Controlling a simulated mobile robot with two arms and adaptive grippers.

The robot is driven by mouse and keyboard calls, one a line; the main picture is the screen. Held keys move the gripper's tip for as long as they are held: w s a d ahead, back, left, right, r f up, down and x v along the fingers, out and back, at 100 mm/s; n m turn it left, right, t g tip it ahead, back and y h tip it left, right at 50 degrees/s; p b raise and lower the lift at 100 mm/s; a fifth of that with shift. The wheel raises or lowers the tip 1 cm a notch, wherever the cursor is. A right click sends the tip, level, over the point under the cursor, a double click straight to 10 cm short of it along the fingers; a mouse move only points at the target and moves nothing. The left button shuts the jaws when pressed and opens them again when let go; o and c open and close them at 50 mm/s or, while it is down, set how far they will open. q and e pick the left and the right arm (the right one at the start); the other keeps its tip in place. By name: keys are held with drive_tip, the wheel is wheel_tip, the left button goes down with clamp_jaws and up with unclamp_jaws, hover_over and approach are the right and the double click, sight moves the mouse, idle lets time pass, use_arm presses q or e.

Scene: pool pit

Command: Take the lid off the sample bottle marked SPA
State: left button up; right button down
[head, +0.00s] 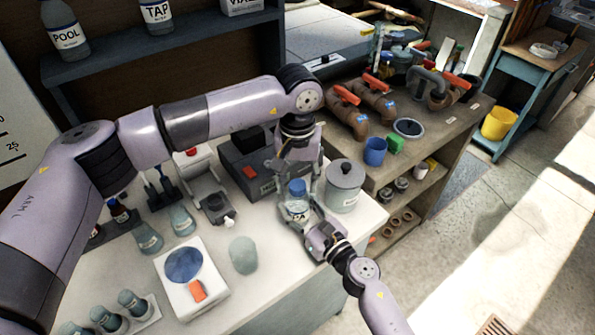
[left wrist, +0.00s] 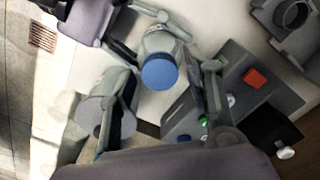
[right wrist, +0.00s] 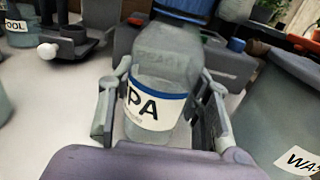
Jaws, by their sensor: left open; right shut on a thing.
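The SPA sample bottle (head: 297,208) is clear and stands upright on the white counter. Its label shows the letters "PA" in the right wrist view (right wrist: 150,105). A blue lid (head: 296,187) sits on it; the lid shows from above in the left wrist view (left wrist: 159,73). My right gripper (right wrist: 158,105) is shut on the bottle's body, one finger on each side. My left gripper (head: 298,178) points down over the bottle, open, with the lid between its fingers in the left wrist view. Whether a finger touches the lid I cannot tell.
A grey lidded canister (head: 344,188) stands close right of the bottle. A dark box with a red button (head: 250,160) is behind it. A beaker (head: 243,255), a white scale (head: 190,280) and several flasks stand to the left. The counter's right edge is near.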

use_arm(q)
drive_tip(key=shift+c, duration=0.3)
clamp_jaws()
idle(0.3)
